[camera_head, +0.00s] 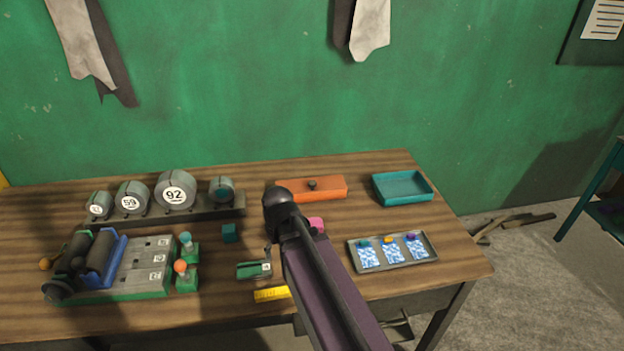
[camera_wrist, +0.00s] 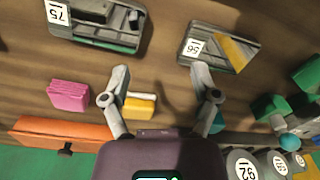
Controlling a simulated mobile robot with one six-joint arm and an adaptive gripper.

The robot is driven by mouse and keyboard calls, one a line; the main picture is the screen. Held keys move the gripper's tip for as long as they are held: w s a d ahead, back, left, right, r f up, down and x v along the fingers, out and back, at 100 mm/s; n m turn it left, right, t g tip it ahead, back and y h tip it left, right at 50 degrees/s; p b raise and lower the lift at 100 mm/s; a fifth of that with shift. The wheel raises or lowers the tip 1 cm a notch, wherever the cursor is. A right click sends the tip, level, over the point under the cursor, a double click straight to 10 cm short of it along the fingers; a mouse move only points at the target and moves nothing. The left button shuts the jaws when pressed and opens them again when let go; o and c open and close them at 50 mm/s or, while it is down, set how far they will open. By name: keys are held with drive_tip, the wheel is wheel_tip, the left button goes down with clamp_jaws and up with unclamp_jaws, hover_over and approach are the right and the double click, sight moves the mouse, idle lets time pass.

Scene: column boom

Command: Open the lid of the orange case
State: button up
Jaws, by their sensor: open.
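The orange case (camera_head: 330,188) lies at the back middle of the wooden table, its lid down with a dark knob (camera_head: 312,185) on top. In the wrist view the orange case (camera_wrist: 45,127) is at the lower left, partly cut off by my gripper body, and its knob (camera_wrist: 66,148) points down in the picture. My gripper (camera_wrist: 161,75) is open and empty, its two fingers spread over the table, apart from the case and to its right in that view. In the head view my dark arm hides the gripper and its fingers.
A pink block (camera_wrist: 68,95) and a yellow block (camera_wrist: 140,106) lie near my fingers. A teal tray (camera_head: 402,202) stands right of the case. A grey tray (camera_head: 392,266) with patterned cards is in front. A rack of numbered rolls (camera_head: 175,192) stands left.

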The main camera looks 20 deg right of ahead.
drive_tip(key=w+d+r+n+t+y+p, duration=0.1)
drive_tip(key=w+d+r+n+t+p, duration=0.15)
drive_tip(key=w+d+r+p, duration=0.7)
drive_tip(key=n+t+p, duration=0.1)
drive_tip(key=n+p, duration=0.1)
drive_tip(key=n, duration=0.1)
approach(312, 182)
wheel_tip(312, 182, up, 4)
drive_tip(key=s+d, duration=0.2)
drive_tip(key=shift+w+a+r+m+y, duration=0.15)
drive_tip(key=shift+m+y, duration=0.1)
drive_tip(key=shift+y, duration=0.15)
drive_tip(key=shift+f, duration=0.2)
drive_tip(key=b+x, duration=1.2)
drive_tip(key=x, duration=0.1)
drive_tip(key=shift+w+a+f+b, duration=0.1)
drive_tip(key=shift+w+f+b, duration=0.15)
drive_tip(key=shift+b, duration=0.15)
